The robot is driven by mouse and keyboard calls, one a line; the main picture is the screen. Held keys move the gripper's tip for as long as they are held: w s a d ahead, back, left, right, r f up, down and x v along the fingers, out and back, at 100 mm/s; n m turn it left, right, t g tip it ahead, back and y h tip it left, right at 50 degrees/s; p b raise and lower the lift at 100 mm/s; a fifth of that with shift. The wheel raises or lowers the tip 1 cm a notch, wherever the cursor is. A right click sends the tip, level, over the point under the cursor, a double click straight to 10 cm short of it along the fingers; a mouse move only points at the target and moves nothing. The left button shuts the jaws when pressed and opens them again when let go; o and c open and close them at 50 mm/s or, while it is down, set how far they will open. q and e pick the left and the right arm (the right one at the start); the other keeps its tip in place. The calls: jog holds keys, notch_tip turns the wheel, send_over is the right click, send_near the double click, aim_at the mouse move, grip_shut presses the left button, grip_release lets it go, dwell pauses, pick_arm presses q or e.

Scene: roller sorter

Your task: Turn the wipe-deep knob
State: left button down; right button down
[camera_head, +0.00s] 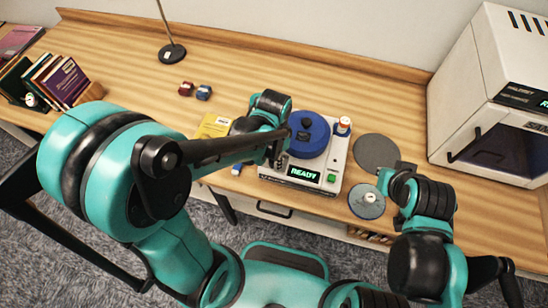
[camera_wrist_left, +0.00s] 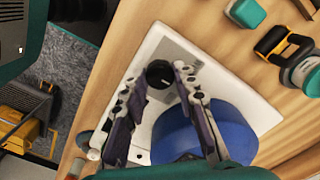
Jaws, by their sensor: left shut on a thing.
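A white machine (camera_head: 331,160) with a round blue lid (camera_head: 309,136) and a lit READY display (camera_head: 304,173) stands on the wooden desk. A black round knob (camera_wrist_left: 158,74) sits on its white top, beside the blue lid. My left gripper (camera_wrist_left: 157,80) is shut on this knob, one finger on each side. In the head view my left gripper (camera_head: 276,158) is at the machine's left side and hides the knob. Its label is not readable. My right gripper (camera_head: 381,180) is to the right of the machine, beside a grey disc (camera_head: 366,206); its fingers are too small to judge.
A darker disc (camera_head: 376,150) lies right of the machine. An orange-topped bottle (camera_head: 343,127) stands at its back right corner. A large white cabinet (camera_head: 475,90) stands at far right. A yellow pad (camera_head: 214,124) lies left. A lamp base (camera_head: 172,53) and books (camera_head: 60,82) stand farther back.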

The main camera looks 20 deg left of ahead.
pick_arm(q)
jog(key=c, duration=1.2)
grip_release()
notch_tip(320, 180, up, 12)
jog(key=shift+s+a+f+n+t+b, duration=0.75)
jog(key=shift+a+n+t, duration=0.45)
jog(key=shift+n, duration=0.35)
jog(key=shift+s+a+f+n+t+b, duration=0.65)
jog(key=shift+a+n+t+b, duration=0.5)
jog(key=shift+n, duration=0.45)
jog(key=shift+s+a+f+n+t+b, duration=0.55)
jog(key=shift+a+f+n+t+b, duration=0.25)
jog(key=shift+a+n+t, duration=0.55)
